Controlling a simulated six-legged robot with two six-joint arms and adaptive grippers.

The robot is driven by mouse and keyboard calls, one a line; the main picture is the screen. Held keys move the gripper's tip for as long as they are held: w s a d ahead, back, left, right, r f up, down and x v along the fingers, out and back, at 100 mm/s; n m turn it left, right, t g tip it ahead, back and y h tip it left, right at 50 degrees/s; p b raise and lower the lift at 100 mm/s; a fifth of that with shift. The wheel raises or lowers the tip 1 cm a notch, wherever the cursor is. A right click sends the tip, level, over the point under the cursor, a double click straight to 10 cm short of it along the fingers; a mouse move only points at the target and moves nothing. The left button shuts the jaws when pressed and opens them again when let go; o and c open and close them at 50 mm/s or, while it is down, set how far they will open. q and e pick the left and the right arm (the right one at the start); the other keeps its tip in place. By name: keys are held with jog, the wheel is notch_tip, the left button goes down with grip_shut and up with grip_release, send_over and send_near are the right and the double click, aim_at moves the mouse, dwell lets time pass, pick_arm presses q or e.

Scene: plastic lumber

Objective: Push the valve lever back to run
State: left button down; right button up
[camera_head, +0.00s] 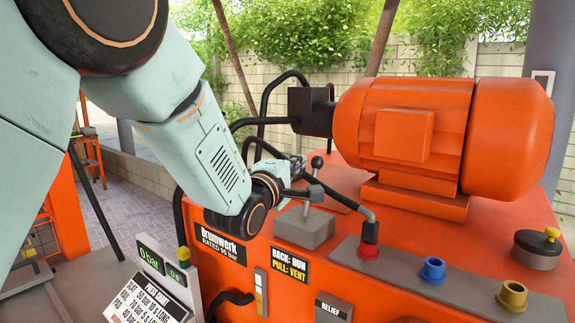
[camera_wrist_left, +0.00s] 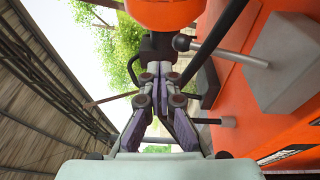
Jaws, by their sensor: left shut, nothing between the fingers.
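The valve lever (camera_head: 313,176) is a thin rod with a dark ball knob. It rises nearly upright from a grey valve block (camera_head: 304,229) on the orange machine. In the left wrist view the lever's ball knob (camera_wrist_left: 181,42) is right of the fingers, with its rod running to the grey block (camera_wrist_left: 290,65). My left gripper (camera_head: 298,166) is shut and empty, to the left of the lever, partly hidden behind my wrist. Its closed fingertips (camera_wrist_left: 163,67) show in the left wrist view. A gap shows there between fingers and knob. My right gripper is out of view.
A label (camera_head: 290,265) reads "BACK: RUN, PULL: VENT". A large orange motor (camera_head: 440,130) stands behind and right. Black hoses (camera_head: 265,100) rise behind the gripper. A red fitting (camera_head: 369,243) with a bent pipe stands right of the block, beside a blue fitting (camera_head: 432,270).

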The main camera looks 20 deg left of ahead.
pick_arm(q)
jog(key=shift+s+a+r+b, duration=0.1)
jog(key=shift+s+r, duration=0.2)
jog(key=shift+s, duration=0.45)
jog(key=shift+s+a+r+b, duration=0.1)
jog(key=shift+s+r, duration=0.25)
jog(key=shift+s, duration=0.4)
jog(key=shift+s+a+r+b, duration=0.1)
jog(key=shift+s+r, duration=0.2)
jog(key=shift+s, duration=0.45)
jog(key=shift+w, duration=0.15)
jog(key=shift+s, duration=0.25)
